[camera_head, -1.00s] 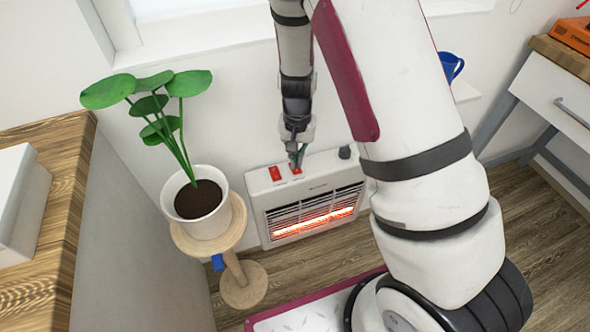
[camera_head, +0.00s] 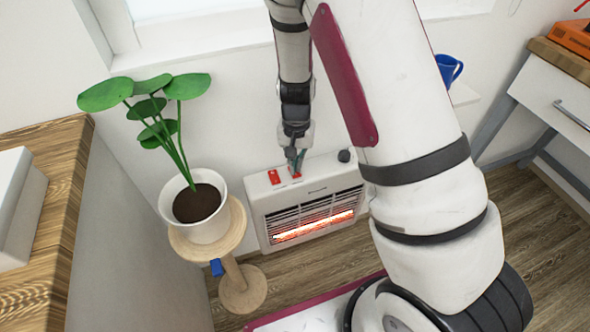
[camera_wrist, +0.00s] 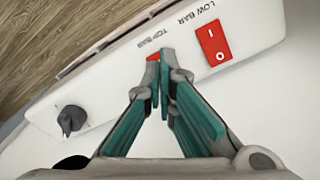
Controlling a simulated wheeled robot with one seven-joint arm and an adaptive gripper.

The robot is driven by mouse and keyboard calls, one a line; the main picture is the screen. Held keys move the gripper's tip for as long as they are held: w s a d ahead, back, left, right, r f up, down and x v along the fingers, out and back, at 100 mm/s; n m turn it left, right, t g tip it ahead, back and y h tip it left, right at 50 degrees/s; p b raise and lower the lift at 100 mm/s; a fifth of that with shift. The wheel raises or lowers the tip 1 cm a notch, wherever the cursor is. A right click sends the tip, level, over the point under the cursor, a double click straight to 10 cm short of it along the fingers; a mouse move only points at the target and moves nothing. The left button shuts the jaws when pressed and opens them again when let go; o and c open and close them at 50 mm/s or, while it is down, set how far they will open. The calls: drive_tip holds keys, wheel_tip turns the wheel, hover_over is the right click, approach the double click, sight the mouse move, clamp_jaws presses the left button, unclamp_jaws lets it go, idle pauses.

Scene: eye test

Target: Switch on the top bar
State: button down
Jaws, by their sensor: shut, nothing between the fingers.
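A white heater (camera_head: 330,188) stands against the wall, with a glowing orange bar behind the lower part of its grille; the upper part looks dark. On its top are two red rocker switches. The low bar switch (camera_wrist: 213,43) is clear of my gripper, and it also shows in the head view (camera_head: 273,177). The top bar switch (camera_wrist: 153,56) is mostly hidden behind my fingertips. My gripper (camera_wrist: 159,76) is shut and empty, pointing down at the top bar switch. In the head view my gripper (camera_head: 295,167) is at that switch; I cannot tell whether it touches.
A dark knob (camera_wrist: 71,119) sits on the heater's top beyond the switches. A potted plant (camera_head: 203,225) on a wooden stand (camera_head: 237,226) is close to the heater's left. A wooden-topped cabinet (camera_head: 40,235) is at far left, and a white desk (camera_head: 555,100) at right.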

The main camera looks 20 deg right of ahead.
drive_tip(key=shift+f+b, duration=0.85)
drive_tip(key=shift+f, duration=0.3)
idle(1.1)
drive_tip(key=shift+r+p, duration=2.9)
drive_tip(key=shift+r, duration=0.65)
drive_tip(key=shift+r, duration=0.1)
